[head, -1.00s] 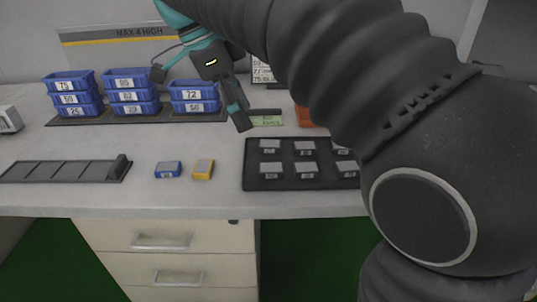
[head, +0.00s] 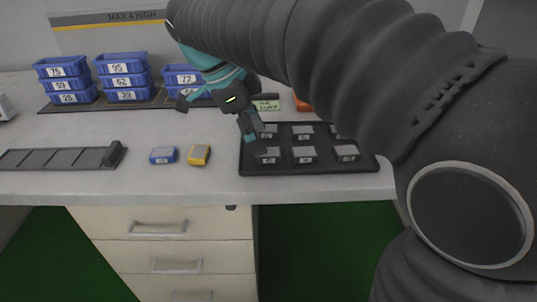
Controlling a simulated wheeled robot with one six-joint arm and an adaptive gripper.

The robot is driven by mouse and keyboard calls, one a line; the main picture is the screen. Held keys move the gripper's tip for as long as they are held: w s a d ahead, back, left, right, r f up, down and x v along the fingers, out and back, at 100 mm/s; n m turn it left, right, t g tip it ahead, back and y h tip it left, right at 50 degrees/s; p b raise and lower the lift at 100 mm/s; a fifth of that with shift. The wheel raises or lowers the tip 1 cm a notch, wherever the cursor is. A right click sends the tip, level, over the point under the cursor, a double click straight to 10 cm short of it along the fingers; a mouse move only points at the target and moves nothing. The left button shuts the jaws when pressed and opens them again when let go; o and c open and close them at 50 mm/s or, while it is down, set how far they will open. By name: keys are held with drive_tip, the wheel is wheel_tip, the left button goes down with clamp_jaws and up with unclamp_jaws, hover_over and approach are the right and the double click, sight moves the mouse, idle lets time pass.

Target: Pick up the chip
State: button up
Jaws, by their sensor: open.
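Several grey chips with small labels sit in rows on a black tray (head: 320,168). A front-row chip (head: 304,154) and another front chip (head: 346,153) lie clear of the arm. The front-left chip (head: 268,155) is close to one finger of my gripper (head: 220,128). My gripper is open and empty, its fingers spread wide. One finger reaches over the left end of the tray; the other points left, over the bench. I cannot tell whether the finger touches the chip. My arm hides part of the tray's back right.
A blue block (head: 163,156) and a yellow block (head: 199,155) lie left of the tray. A dark slotted rack (head: 60,158) is farther left. Stacked blue bins (head: 122,80) stand at the back. A green label card (head: 266,104) and an orange item (head: 303,103) are behind the tray.

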drive_tip(key=shift+x, duration=1.7)
drive_tip(key=shift+d, duration=0.1)
drive_tip(key=c, duration=1)
drive_tip(key=shift+c, duration=0.2)
drive_tip(key=shift+r, duration=0.15)
drive_tip(key=shift+r, duration=0.3)
drive_tip(key=r, duration=0.3)
drive_tip(key=shift+s+d+r, duration=0.1)
drive_tip(key=shift+d+r, duration=0.15)
drive_tip(key=shift+r, duration=0.15)
drive_tip(key=s+d+r, duration=0.4)
drive_tip(key=d+r, duration=0.2)
drive_tip(key=d, duration=0.4)
drive_tip(key=shift+d+r, duration=0.2)
